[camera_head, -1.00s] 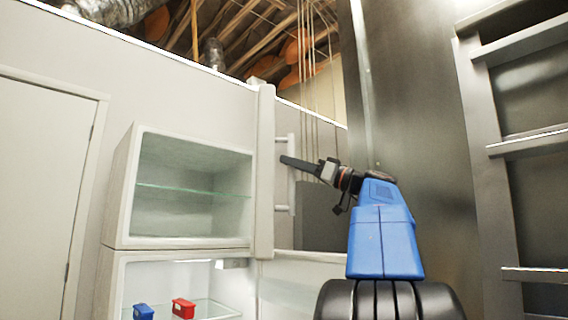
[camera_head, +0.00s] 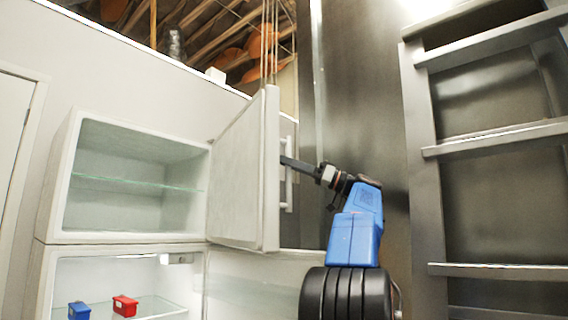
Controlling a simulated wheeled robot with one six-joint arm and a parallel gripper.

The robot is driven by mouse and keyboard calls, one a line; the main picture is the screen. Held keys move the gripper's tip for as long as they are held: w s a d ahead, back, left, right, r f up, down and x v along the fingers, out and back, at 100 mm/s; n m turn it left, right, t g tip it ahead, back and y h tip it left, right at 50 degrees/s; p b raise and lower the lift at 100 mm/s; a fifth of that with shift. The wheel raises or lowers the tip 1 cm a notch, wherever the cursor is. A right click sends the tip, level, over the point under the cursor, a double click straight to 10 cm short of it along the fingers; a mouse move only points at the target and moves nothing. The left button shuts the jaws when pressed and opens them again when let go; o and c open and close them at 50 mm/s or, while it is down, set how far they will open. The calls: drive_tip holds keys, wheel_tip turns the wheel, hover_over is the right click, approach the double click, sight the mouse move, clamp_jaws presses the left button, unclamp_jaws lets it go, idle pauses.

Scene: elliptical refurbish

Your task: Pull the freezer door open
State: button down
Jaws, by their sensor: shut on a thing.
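The white freezer door (camera_head: 238,180) stands swung open at the right side of the upper freezer compartment (camera_head: 132,190), which is empty apart from a glass shelf (camera_head: 135,184). The door's pale vertical handle (camera_head: 289,185) is on its outer face, partly behind the door's edge. My gripper (camera_head: 290,163) reaches from the right to the handle and is shut on it. Its fingertips are partly hidden by the handle and the door edge.
Below, the fridge compartment is open, with a blue box (camera_head: 79,311) and a red box (camera_head: 125,305) on a glass shelf. The lower door (camera_head: 245,290) is open too. A tall metal rack (camera_head: 425,170) stands close at the right of my arm.

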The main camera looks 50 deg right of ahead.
drive_tip(key=shift+d, duration=0.15)
drive_tip(key=c, duration=1.6)
unclamp_jaws()
drive_tip(key=shift+w, duration=0.15)
drive_tip(key=shift+c, duration=0.2)
